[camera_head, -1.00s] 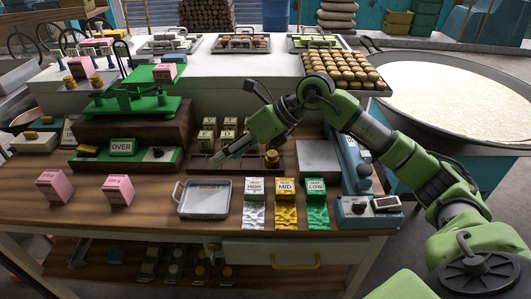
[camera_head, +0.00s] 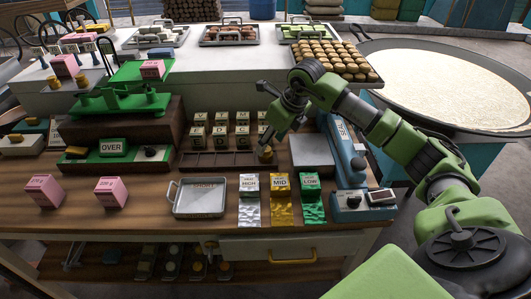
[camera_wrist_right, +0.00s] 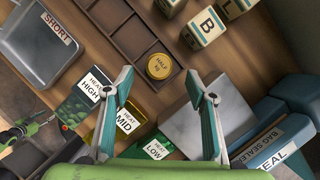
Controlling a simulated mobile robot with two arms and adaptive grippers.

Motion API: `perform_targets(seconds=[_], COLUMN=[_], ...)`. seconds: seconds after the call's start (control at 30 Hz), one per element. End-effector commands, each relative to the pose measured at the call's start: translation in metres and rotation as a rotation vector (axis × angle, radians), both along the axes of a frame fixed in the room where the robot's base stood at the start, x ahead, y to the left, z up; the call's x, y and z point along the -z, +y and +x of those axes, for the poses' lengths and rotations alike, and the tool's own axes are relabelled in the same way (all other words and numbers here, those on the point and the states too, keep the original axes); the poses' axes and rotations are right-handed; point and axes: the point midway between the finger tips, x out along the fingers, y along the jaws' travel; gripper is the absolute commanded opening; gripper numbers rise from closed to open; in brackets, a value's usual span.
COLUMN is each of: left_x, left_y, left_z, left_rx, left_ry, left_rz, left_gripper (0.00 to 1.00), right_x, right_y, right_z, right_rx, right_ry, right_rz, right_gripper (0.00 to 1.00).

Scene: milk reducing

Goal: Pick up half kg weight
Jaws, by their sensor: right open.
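The half kg weight (camera_head: 266,154) is a small gold cylinder in the right end of a dark compartment tray (camera_head: 212,162). In the right wrist view, its round gold top (camera_wrist_right: 160,66) reads "HALF KG". My right gripper (camera_head: 269,146) points down close above the weight. In the wrist view, its two teal fingers (camera_wrist_right: 157,80) are spread wide and empty, one on each side of the weight's image. Its height above the weight is hard to judge. My left gripper is not in view.
Lettered blocks (camera_head: 220,134) stand behind the tray. A grey plate (camera_head: 312,156) and a blue bag sealer (camera_head: 344,160) are to the right. HIGH, MID and LOW packets (camera_head: 280,190) and a metal SHORT pan (camera_head: 200,202) lie in front. A green balance (camera_head: 120,100) stands left.

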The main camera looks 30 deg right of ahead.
Motion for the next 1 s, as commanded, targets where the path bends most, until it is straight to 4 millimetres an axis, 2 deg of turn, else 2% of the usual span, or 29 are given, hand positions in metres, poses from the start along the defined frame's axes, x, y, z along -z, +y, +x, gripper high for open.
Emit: perform_targets(seconds=[0.2,0.37,0.63,0.67,0.83,1.0], left_x=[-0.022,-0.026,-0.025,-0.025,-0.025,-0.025], left_y=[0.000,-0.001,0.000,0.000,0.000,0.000], left_z=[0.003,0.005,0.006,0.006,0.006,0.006], left_rx=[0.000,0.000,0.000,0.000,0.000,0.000], left_ry=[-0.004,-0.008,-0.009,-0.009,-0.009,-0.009], left_rz=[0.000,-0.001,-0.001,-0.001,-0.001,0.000], left_gripper=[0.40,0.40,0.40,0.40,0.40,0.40], right_x=[0.023,0.042,0.047,0.047,0.046,0.044], right_y=[0.005,0.006,0.006,0.006,0.006,0.006], right_z=[0.013,0.020,0.022,0.022,0.022,0.023], right_rx=[-0.001,-0.001,-0.002,-0.002,-0.002,-0.001], right_ry=[0.006,0.003,0.000,0.000,0.000,-0.004], right_rz=[0.003,0.002,0.001,0.001,0.001,0.001], right_gripper=[0.51,0.51,0.51,0.46,0.02,0.00])
